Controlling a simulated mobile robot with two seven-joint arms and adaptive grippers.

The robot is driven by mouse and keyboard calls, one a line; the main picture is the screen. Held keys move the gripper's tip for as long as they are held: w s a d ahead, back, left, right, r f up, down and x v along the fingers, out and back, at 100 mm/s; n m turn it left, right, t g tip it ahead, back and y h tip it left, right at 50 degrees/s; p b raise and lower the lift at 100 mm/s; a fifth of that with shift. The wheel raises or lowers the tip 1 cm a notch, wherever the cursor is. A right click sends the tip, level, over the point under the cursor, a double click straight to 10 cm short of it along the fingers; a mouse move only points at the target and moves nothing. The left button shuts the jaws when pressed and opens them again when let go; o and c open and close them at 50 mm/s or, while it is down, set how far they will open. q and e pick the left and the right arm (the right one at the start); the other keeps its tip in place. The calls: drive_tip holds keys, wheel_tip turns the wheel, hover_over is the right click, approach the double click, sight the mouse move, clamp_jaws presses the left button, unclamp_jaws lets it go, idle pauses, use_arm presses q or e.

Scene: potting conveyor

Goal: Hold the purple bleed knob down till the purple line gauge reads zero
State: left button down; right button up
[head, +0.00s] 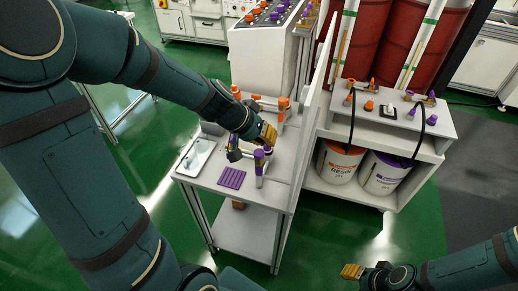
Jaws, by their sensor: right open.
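Small purple fittings (409,95) sit on the right bench top, with another purple fitting (431,97) beside a black hose. I cannot tell which purple part is the bleed knob, and no gauge reading is legible. My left gripper (254,147) is over the white table, close to a purple-topped upright part (259,157). Whether it touches that part, or is open or shut, is unclear. My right gripper (354,272) is open and empty, low at the bottom right over the floor, away from the bench.
The white table (205,178) carries a silver tray (196,155), a purple mat (232,178) and orange-topped parts (283,104). Resin pails, one orange-rimmed (338,162) and one purple-rimmed (384,175), stand below the bench top.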

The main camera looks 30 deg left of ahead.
use_arm(q)
wheel_tip(320, 180, up, 4)
drive_tip(key=shift+f+p, duration=0.2)
drive_tip(key=shift+p, duration=0.95)
